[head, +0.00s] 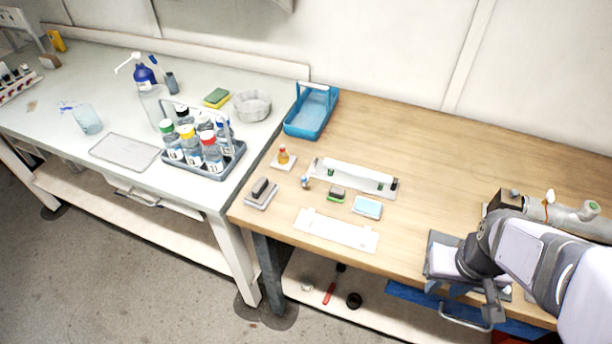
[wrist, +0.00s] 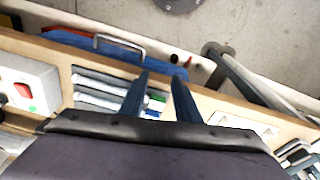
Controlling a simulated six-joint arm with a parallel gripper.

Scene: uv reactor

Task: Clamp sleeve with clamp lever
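My gripper (wrist: 160,82) is open, its two dark fingers apart with nothing clasped between them in the wrist view. Beyond and beside the fingers is a shallow tray (wrist: 75,92) holding pale tubes. A steel reactor tube (head: 568,213) with side fittings lies on the wooden bench at the far right in the head view, partly hidden by my arm. A small white knob-like part (head: 549,196) stands on it; I cannot tell whether this is the clamp lever. A long white tube-like piece (head: 355,178) lies on a stand mid-bench; I cannot tell whether it is the sleeve.
A control box (wrist: 22,92) with red and green buttons is at the wrist view's left. A blue drawer (head: 410,295) is below the bench front.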

